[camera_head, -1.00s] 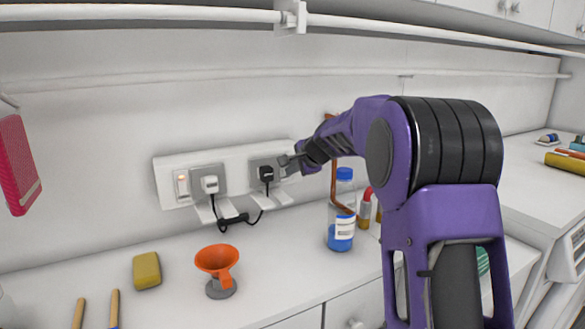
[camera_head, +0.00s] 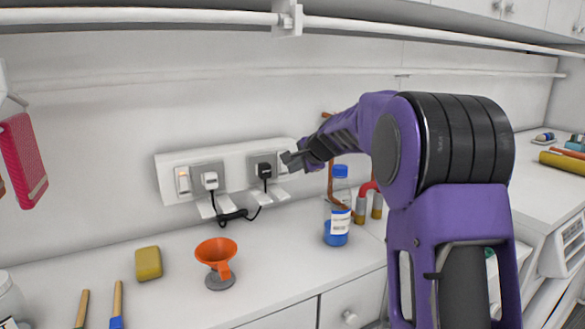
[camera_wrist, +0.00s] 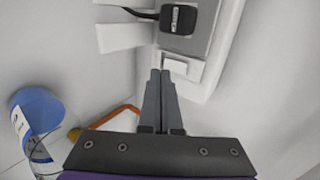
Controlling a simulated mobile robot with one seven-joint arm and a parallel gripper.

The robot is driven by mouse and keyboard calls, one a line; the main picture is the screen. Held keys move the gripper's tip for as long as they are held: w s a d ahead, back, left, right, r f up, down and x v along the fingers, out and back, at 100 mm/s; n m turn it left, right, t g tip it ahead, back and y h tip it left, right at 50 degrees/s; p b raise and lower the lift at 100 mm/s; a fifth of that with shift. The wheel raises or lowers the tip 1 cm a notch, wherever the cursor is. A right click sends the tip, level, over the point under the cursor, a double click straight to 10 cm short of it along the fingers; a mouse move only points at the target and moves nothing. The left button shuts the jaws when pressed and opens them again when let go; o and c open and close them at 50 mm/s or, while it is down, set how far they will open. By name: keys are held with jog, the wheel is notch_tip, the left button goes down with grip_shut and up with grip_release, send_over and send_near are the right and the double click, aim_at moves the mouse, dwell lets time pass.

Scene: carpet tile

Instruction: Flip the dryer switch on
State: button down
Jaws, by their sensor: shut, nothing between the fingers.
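A white socket panel (camera_head: 226,163) is fixed to the back wall. A white rocker switch (camera_wrist: 181,66) sits beside the black plug's socket in the wrist view. My gripper (camera_head: 286,159) is shut and empty at the panel's right end. In the wrist view its fingertips (camera_wrist: 160,72) are close to this rocker; I cannot tell whether they touch it. No dryer label is readable.
Black cables hang below the plugs over white holders. A bottle with blue liquid (camera_head: 337,225) stands below my forearm. An orange funnel (camera_head: 216,254), a yellow sponge (camera_head: 148,263) and wooden-handled tools (camera_head: 118,297) are on the counter. A white pipe (camera_head: 140,17) runs above.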

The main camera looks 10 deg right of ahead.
jog(key=v, duration=1)
jog(key=shift+s, duration=0.2)
jog(key=shift+f, duration=0.15)
